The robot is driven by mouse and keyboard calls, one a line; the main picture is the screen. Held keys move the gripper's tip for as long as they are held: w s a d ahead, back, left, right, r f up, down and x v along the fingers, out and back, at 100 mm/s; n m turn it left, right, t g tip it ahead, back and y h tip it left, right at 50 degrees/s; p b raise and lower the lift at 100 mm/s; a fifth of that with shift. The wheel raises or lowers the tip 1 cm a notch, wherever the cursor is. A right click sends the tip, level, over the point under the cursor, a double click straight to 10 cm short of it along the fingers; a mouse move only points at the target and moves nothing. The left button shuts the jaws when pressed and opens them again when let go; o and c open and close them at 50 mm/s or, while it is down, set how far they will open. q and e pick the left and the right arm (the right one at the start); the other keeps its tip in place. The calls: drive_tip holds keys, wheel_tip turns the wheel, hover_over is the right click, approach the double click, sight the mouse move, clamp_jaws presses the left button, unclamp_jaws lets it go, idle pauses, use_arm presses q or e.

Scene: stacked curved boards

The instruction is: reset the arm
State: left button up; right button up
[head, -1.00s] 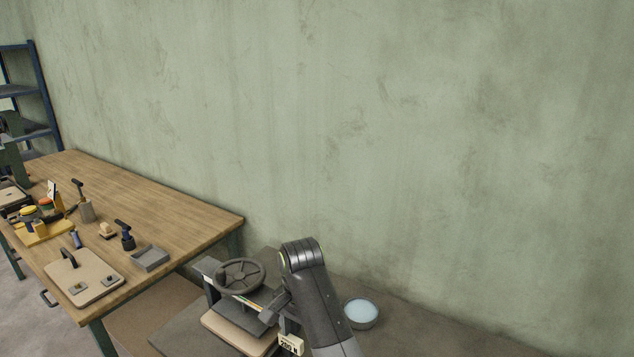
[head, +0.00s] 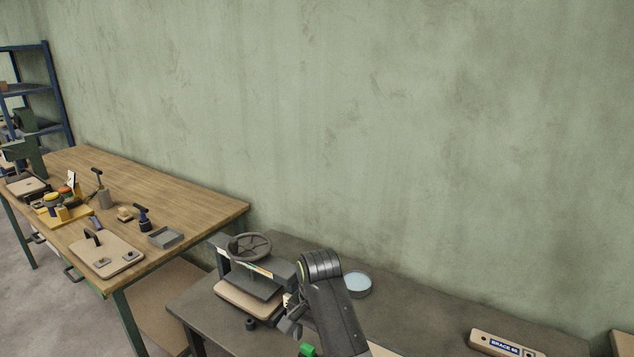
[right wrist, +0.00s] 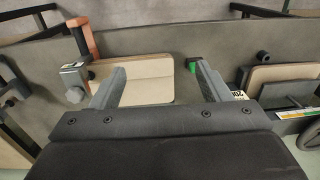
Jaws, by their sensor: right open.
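My right gripper (right wrist: 157,82) shows in the right wrist view with its two grey fingers spread wide apart. It is empty, above a dark bench top. A flat tan board (right wrist: 145,88) lies below and between the fingers, with no finger seen gripping it. One of my dark grey arms (head: 335,295) rises from the bottom of the head view, beside a press with a handwheel (head: 246,247). Its fingertips are not clear there. My left gripper is not in view.
The press stands on the dark bench (head: 430,325). A round dish (head: 357,284) sits behind my arm. A board labelled BRACE (head: 503,345) lies at the right. A clamp with an orange bar (right wrist: 82,42) stands beside the left finger. A wooden table (head: 165,192) with tools is at the left.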

drive_tip(key=s+d+f+n+t, duration=0.1)
drive_tip(key=s+d+f, duration=0.55)
drive_tip(key=d, duration=0.35)
drive_tip(key=s+d+f+t, duration=0.1)
drive_tip(key=s+d+f, duration=0.55)
drive_tip(key=d, duration=0.35)
drive_tip(key=s+d+r+n+t+h, duration=0.1)
drive_tip(key=s+d+n, duration=0.1)
drive_tip(key=s+d, duration=0.35)
drive_tip(key=s+d+r+n+h, duration=0.1)
drive_tip(key=s+d+r, duration=0.1)
drive_tip(key=s, duration=0.6)
drive_tip(key=s+d+r+n+t, duration=0.1)
drive_tip(key=s+d+n, duration=0.15)
drive_tip(key=s, duration=0.45)
wheel_tip(320, 180, down, 29)
drive_tip(key=d+g+b, duration=0.2)
drive_tip(key=b, duration=0.3)
use_arm(q)
wheel_tip(320, 180, down, 10)
drive_tip(key=b, duration=0.5)
drive_tip(key=shift+w, duration=0.2)
use_arm(e)
drive_tip(key=s+f, duration=0.7)
drive_tip(key=f, duration=0.4)
drive_tip(key=s+a+f+g, duration=0.1)
drive_tip(key=s+f, duration=0.7)
drive_tip(key=f, duration=0.2)
drive_tip(key=shift+f+m+y, duration=0.3)
drive_tip(key=shift+f+m, duration=0.05)
